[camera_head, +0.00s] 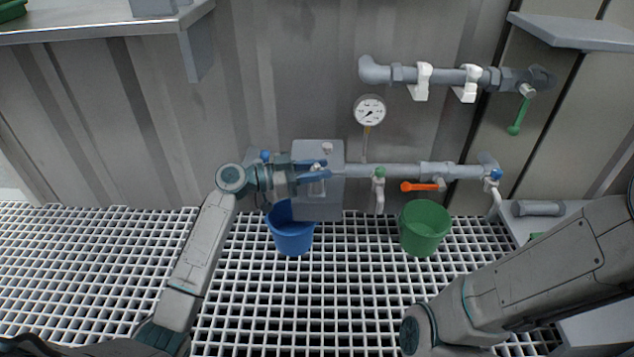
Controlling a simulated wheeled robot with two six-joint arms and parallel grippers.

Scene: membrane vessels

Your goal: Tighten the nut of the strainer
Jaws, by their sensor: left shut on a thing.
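My left gripper (318,170) reaches in from the left in front of a grey box-like panel (318,207). Its two blue fingers are shut around a small grey fitting at the left end of the lower pipe, which looks like the strainer's nut. The fingers and wrist hide most of this fitting, so its thread and seating cannot be made out. The lower pipe (400,171) runs right from there along the wall. My right arm shows at the lower right, but its gripper is out of view.
A pressure gauge (369,111) stands above the lower pipe. A blue bucket (291,238) and a green bucket (425,229) stand below on the grating (300,310). An upper pipe (445,76) is clamped to the wall.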

